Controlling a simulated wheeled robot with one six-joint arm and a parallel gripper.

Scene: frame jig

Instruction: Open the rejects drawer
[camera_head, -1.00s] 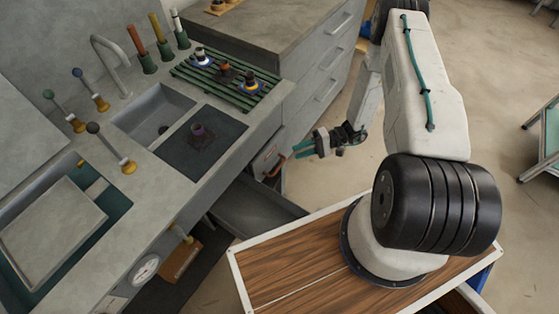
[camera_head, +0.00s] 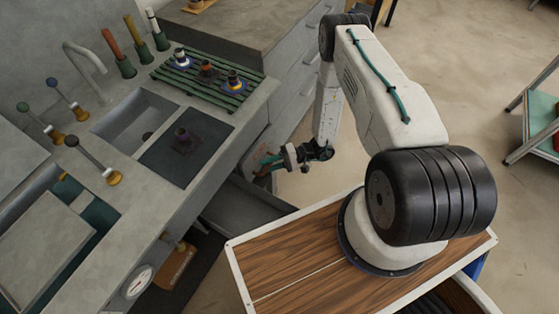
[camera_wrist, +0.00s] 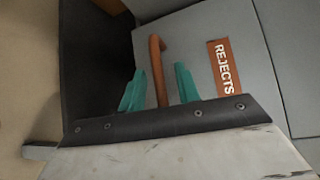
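The rejects drawer (camera_wrist: 200,35) has a grey front that looks shut, with a red-brown label reading REJECTS (camera_wrist: 224,68) in the wrist view. Its orange bar handle (camera_wrist: 157,68) stands out from the front. My gripper (camera_wrist: 160,87) is open, with one teal finger on each side of the handle and a visible gap to both. In the head view my gripper (camera_head: 265,165) is at the drawer front under the counter and largely covers the handle.
A dark grey drawer (camera_head: 240,208) stands open just below the rejects drawer; its dark inside (camera_wrist: 90,60) shows in the wrist view. The counter (camera_head: 215,160) with sink and green rack (camera_head: 205,85) is above. Open floor (camera_head: 450,50) lies to the right.

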